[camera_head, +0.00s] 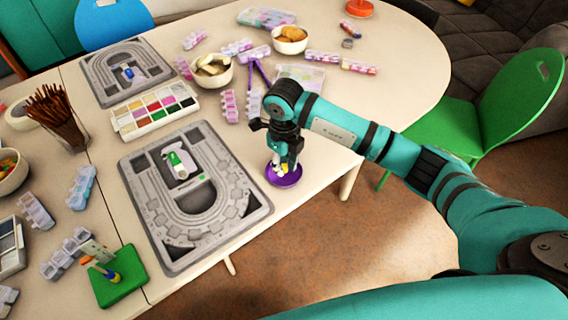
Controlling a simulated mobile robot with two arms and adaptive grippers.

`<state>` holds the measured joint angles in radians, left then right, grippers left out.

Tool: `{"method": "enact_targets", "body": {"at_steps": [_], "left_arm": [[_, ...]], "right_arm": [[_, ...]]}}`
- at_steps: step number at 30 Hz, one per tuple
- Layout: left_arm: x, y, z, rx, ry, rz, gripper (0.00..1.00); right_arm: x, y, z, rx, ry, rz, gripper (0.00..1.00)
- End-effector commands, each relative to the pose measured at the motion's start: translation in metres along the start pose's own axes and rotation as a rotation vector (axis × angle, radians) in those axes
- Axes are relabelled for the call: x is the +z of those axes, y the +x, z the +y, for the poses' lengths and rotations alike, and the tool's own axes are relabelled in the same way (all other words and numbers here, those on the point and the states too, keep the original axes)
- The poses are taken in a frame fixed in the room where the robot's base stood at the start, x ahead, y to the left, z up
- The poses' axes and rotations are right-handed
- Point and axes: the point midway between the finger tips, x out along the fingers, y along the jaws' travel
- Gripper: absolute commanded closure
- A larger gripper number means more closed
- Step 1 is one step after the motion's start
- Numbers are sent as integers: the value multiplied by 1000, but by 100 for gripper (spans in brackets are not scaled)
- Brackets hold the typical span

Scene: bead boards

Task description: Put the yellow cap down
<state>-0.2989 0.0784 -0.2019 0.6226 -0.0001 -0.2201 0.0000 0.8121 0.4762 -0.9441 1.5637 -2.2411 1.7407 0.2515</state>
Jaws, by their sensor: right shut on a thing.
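My right gripper (281,166) points down over a small purple dish (294,180) at the table's front right edge. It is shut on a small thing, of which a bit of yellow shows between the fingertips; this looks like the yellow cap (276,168). The fingers hide most of it. I cannot tell whether it touches the dish. Small pale pieces show at the dish, close to the fingertips. My left gripper is not in view.
A grey bead board (245,192) with a white-and-green bottle (179,163) lies left of the dish. A second bead board (95,72), a paint-like colour tray (123,121) and bowls (213,82) lie behind.

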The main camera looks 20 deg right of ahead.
Motion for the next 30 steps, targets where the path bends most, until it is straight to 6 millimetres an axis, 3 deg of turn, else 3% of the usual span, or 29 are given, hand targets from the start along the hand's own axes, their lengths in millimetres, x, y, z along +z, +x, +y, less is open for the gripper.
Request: {"method": "enact_targets", "body": {"at_steps": [15, 16, 21, 30], "left_arm": [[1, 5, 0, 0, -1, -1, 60], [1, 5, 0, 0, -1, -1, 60], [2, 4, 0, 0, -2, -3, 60], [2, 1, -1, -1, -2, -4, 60]], "right_arm": [[0, 16, 0, 0, -1, -1, 90], [0, 15, 0, 0, -1, -1, 79], [0, 14, 0, 0, 0, 0, 57], [0, 12, 0, 0, 0, -1, 57]]}}
